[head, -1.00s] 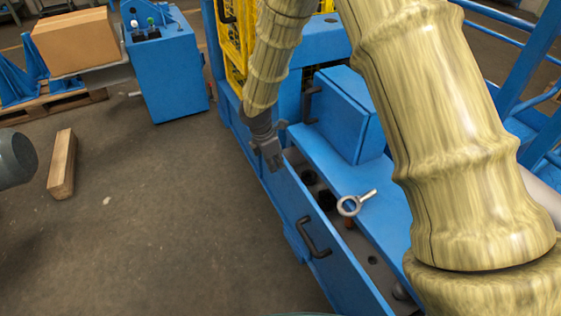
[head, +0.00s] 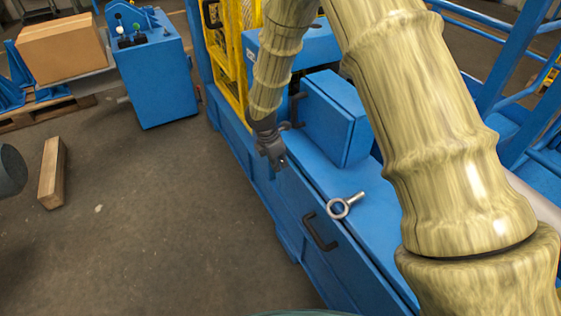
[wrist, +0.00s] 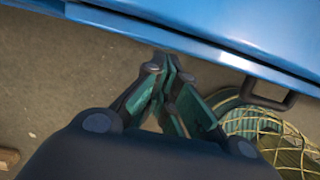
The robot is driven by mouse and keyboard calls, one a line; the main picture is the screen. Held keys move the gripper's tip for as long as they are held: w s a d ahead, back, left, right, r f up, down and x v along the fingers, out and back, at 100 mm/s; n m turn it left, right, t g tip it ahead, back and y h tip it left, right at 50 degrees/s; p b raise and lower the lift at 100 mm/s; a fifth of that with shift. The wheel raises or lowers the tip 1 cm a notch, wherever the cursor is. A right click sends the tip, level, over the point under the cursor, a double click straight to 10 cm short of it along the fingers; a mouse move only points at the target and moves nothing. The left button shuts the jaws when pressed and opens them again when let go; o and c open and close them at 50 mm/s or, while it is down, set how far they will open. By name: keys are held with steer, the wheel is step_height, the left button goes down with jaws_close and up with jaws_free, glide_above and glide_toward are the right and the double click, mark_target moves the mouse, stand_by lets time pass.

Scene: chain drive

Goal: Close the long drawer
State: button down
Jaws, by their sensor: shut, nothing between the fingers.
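The long drawer (head: 325,262) is blue, with a dark handle (head: 320,232) on its front. In the head view its front sits close against the blue machine body, with only a thin dark line along its top edge and no interior showing. In the wrist view its blue edge (wrist: 200,45) crosses the top, with the handle (wrist: 270,95) at right. My gripper (head: 280,164) is shut and empty at the far end of the drawer front. In the wrist view its fingertips (wrist: 170,72) are close to the drawer edge; I cannot tell whether they touch it.
A metal eyebolt (head: 343,206) lies on the blue ledge above the drawer. A blue box with a door (head: 340,120) stands behind it. A blue control cabinet (head: 155,75), a cardboard box (head: 60,48) and a wooden beam (head: 52,172) are at left. The floor in front is clear.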

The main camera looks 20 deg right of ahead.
steer(key=a+r+p, duration=0.1)
steer(key=a+r, duration=0.5)
steer(key=r, duration=0.4)
steer(key=s+f+m+g+y+p, duration=0.1)
steer(key=s+f+m+y+p, duration=0.6)
steer(key=s+f, duration=1.1)
steer(key=s+d+m+h, duration=0.1)
steer(key=s+m, duration=0.3)
steer(key=s, duration=0.4)
steer(key=s+d+f+m+h+p, duration=0.1)
steer(key=s+d+m, duration=0.3)
steer(key=s, duration=0.4)
steer(key=s+d+m+h+p, duration=0.1)
steer(key=s+d+m+h, duration=0.1)
steer(key=s+m, duration=0.3)
steer(key=s, duration=0.3)
steer(key=shift+s+d+f+m, duration=0.3)
